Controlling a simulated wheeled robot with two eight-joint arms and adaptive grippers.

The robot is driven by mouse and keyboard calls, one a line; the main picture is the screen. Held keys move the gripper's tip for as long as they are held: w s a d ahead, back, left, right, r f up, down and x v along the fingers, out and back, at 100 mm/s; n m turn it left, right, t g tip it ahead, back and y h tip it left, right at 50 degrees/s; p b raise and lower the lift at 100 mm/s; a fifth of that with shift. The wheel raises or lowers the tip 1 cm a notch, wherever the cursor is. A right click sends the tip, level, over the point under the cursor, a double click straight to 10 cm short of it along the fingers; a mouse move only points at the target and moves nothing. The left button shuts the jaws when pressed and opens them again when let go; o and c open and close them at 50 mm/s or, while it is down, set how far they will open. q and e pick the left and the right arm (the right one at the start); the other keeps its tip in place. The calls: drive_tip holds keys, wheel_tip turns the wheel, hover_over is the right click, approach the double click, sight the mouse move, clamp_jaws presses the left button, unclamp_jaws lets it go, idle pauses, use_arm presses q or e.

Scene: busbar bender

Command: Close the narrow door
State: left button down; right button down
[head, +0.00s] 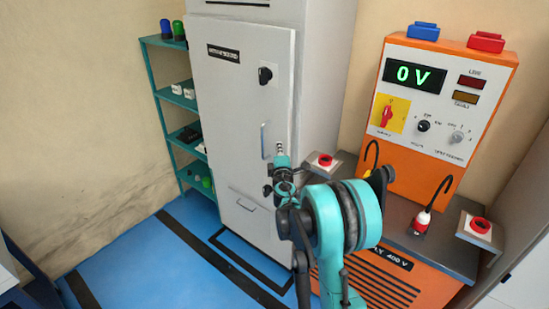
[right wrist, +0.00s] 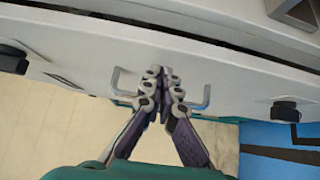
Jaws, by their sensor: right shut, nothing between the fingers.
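The narrow door (head: 225,110) is the tall grey front of a cabinet, with a dark label, a black knob (head: 265,75) and a slim upright handle (head: 262,140). In the right wrist view the door (right wrist: 60,90) crosses the picture, with a dark line between it and the cabinet body; I cannot tell how wide any gap is. My right gripper (head: 280,150) is in front of the door, just right of the handle. In the right wrist view, its closed, empty fingers (right wrist: 163,78) overlap the middle of the handle (right wrist: 115,80). Contact is unclear. My left gripper is out of view.
A teal shelf (head: 165,110) with small parts stands left of the cabinet. An orange power unit (head: 440,110) and a grey bench with red buttons (head: 480,226) stand right. The blue floor (head: 150,270) in front of the cabinet is clear, with black marking lines.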

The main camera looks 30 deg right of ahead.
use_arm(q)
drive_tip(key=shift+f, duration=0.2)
use_arm(e)
drive_tip(key=shift+w+d, duration=0.15)
drive_tip(key=shift+d, duration=0.3)
